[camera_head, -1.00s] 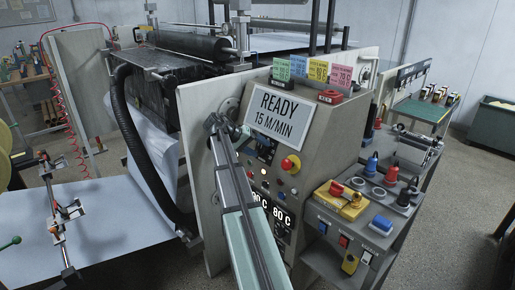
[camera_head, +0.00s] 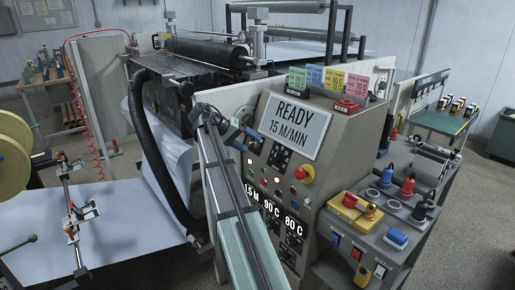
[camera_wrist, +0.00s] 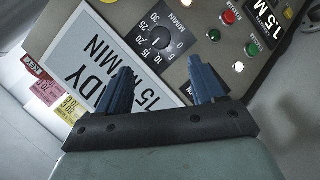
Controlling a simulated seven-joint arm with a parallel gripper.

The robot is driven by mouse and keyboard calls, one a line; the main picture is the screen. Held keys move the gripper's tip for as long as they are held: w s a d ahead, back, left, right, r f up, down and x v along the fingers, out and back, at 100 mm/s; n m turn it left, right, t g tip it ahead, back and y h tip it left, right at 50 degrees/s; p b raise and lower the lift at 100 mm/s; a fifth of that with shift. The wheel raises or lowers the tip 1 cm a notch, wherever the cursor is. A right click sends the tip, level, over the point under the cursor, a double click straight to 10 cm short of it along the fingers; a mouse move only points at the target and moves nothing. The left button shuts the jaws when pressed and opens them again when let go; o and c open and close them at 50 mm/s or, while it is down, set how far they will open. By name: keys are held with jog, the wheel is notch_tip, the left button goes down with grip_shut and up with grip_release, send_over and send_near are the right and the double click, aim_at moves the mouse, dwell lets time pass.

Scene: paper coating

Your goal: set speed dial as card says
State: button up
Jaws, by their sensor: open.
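The speed dial (camera_wrist: 161,39) is a round black knob on a dark M/MIN scale marked from 0 to 30. It shows upside down in the wrist view; I cannot make out its pointer setting. My gripper (camera_wrist: 164,80) is open and empty, its two blue fingers apart and pointing toward the panel near the dial. The fingers appear just short of the dial, with no visible contact.
The sign (camera_head: 291,125) reads READY 15 M/MIN. Displays below (camera_head: 270,210) read 1.5 M, 90 C and 80 C. A black hose (camera_head: 150,140) hangs left of the console.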

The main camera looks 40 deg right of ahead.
jog(key=shift+v, duration=0.95)
jog(key=w+a+f+n+t+y, duration=0.2)
jog(key=a+f+n+t, duration=0.1)
jog(key=f, duration=0.4)
jog(key=w+a+f+n+t+y, duration=0.2)
jog(key=a+f+t, duration=0.1)
jog(key=f, duration=0.3)
jog(key=s+a+f+y, duration=0.1)
jog(key=s+a+f, duration=0.3)
jog(key=f, duration=0.5)
jog(key=s+a+f+n+y, duration=0.1)
jog(key=s+a+f+y, duration=0.15)
jog(key=a+f, duration=0.5)
jog(key=s+a+f+y, duration=0.1)
jog(key=s+a+f, duration=0.25)
jog(key=f, duration=0.65)
jog(key=s+a+f+n+g, duration=0.1)
jog(key=s+a+f+g, duration=0.2)
jog(key=s, duration=1)
jog(key=s+a+f+n+g, duration=0.1)
jog(key=s+a+f+g, duration=0.1)
jog(key=s+a+f, duration=0.5)
jog(key=s+a+f+g+y, duration=0.1)
jog(key=s+a+f+g, duration=0.2)
jog(key=s+f, duration=1.3)
jog(key=s+a, duration=0.2)
jog(key=s, duration=0.1)
jog(key=shift+a+n+g, duration=0.25)
jog(key=shift+n+g, duration=0.05)
jog(key=shift+n, duration=0.1)
